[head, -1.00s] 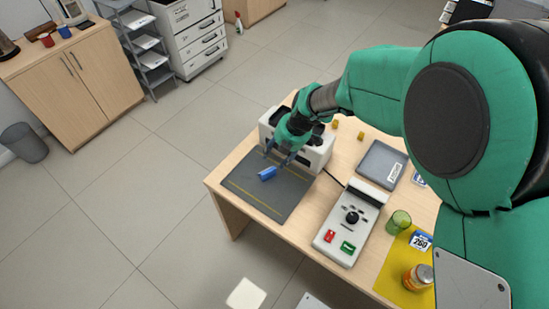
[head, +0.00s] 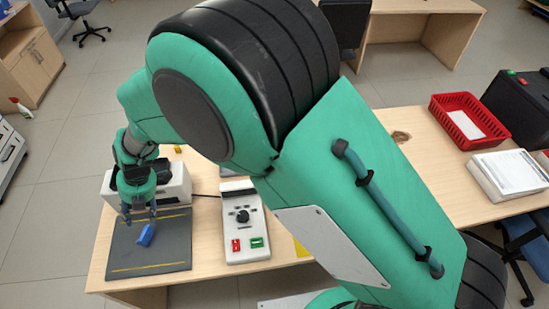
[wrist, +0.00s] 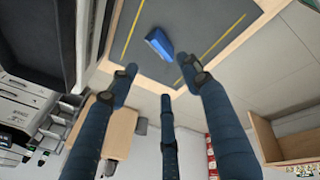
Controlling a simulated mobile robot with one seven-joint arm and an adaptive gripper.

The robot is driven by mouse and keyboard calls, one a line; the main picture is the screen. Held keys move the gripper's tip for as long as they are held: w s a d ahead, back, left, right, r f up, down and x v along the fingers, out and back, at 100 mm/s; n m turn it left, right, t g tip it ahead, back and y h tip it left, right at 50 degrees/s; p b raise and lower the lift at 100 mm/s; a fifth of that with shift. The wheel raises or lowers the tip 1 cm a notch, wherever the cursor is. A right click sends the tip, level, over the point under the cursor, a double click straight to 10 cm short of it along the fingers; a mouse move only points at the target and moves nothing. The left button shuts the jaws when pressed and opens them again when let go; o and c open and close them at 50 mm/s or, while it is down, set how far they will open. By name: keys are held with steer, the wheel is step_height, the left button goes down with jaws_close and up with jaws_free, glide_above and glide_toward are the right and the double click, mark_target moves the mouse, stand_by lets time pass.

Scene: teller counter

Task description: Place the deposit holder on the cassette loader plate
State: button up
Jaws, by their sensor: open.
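A small blue block-like piece, which looks like the deposit holder (head: 145,235), lies on the dark grey cassette loader plate (head: 165,258) with yellow lines. In the wrist view the blue piece (wrist: 159,43) rests near the middle of the plate (wrist: 196,18), between the two yellow lines, with the fingertips apart from it. My gripper (head: 139,217) is open and empty close to the blue piece; its spread fingers (wrist: 160,78) show in the wrist view. The blue piece's far side is hidden.
A white machine (head: 175,185) stands behind the plate, close to my gripper. A control box (head: 243,225) with a black knob and red and green buttons sits to the right. My arm hides much of the table. A red basket (head: 465,118) stands far right.

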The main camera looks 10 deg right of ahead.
steer(key=w+d+r+m+t, duration=0.2)
steer(key=d+r+m, duration=0.5)
steer(key=d+r, duration=0.6)
steer(key=w+d+r+m+t, duration=0.1)
steer(key=d+r+m, duration=0.8)
steer(key=d, duration=0.7)
steer(key=s+d+r+m+t+h, duration=0.1)
steer(key=s+d+r+m, duration=0.2)
steer(key=s+d+m, duration=0.2)
steer(key=s+d+r+m+t+h, duration=0.1)
steer(key=s+d+m, duration=0.5)
steer(key=d, duration=0.6)
steer(key=s+d+r+m+t+h, duration=0.1)
steer(key=s+d+r+m, duration=0.3)
steer(key=d, duration=0.5)
steer(key=shift+s+r+m+h, duration=0.35)
steer(key=shift+s+m, duration=0.35)
steer(key=shift+s, duration=0.5)
